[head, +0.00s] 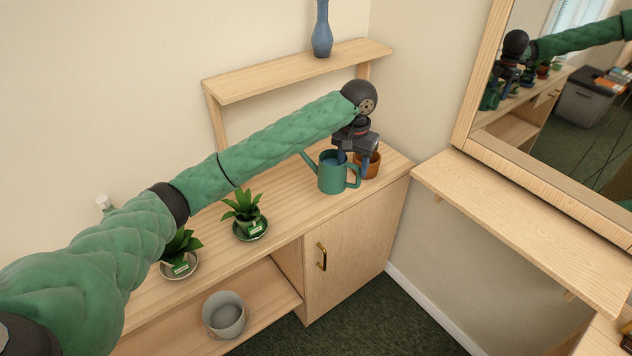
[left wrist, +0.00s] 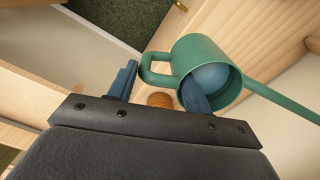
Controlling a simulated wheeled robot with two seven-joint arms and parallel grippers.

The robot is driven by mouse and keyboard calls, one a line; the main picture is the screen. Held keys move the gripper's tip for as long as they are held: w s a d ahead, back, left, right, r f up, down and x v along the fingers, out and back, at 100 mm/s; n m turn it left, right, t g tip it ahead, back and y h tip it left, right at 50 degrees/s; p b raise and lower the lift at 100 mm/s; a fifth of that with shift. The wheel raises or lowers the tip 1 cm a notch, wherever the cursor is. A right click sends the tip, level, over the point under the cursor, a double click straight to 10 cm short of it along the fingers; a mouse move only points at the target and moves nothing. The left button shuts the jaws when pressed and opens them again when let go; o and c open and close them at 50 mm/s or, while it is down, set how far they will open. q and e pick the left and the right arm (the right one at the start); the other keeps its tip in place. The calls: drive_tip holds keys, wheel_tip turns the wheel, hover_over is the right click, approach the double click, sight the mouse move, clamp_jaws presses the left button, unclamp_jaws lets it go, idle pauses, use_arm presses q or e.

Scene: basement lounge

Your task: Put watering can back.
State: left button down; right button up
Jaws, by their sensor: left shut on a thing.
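The green watering can (head: 331,180) is at the right end of the wooden cabinet top (head: 285,205), upright, its spout to the left and its handle to the right. I cannot tell whether its base touches the wood. My left gripper (head: 352,168) points down over it and is shut on it at the handle side. In the left wrist view, one finger of the gripper (left wrist: 160,88) reaches into the mouth of the watering can (left wrist: 190,52) and the other is outside, beyond the handle. My right gripper is not in view.
A terracotta pot (head: 374,166) stands close behind the can. Two potted plants (head: 247,215) (head: 181,250) stand farther left on the cabinet. A raised shelf (head: 290,75) with a blue vase (head: 322,32) is behind. A grey pot (head: 226,315) sits below; a mirror (head: 560,110) hangs right.

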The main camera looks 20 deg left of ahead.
sight(322, 159)
use_arm(q)
drive_tip(key=w+a+f+p, duration=0.1)
drive_tip(key=a+f, duration=0.1)
drive_tip(key=a, duration=0.1)
drive_tip(key=w+a+f+p, duration=0.1)
drive_tip(key=a, duration=0.2)
drive_tip(key=w+a+f+p, duration=0.1)
drive_tip(key=a+f, duration=0.1)
drive_tip(key=a, duration=0.1)
drive_tip(key=shift+a+f, duration=0.15)
drive_tip(key=shift+f, duration=0.15)
drive_tip(key=shift+f+p, duration=1)
drive_tip(key=shift+f, duration=1.15)
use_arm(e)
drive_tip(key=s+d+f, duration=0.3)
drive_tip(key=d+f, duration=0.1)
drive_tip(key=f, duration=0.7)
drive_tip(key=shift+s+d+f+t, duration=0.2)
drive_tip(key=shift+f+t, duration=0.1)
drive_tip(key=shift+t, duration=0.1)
use_arm(q)
drive_tip(key=shift+f, duration=0.1)
drive_tip(key=c, duration=0.6)
unclamp_jaws()
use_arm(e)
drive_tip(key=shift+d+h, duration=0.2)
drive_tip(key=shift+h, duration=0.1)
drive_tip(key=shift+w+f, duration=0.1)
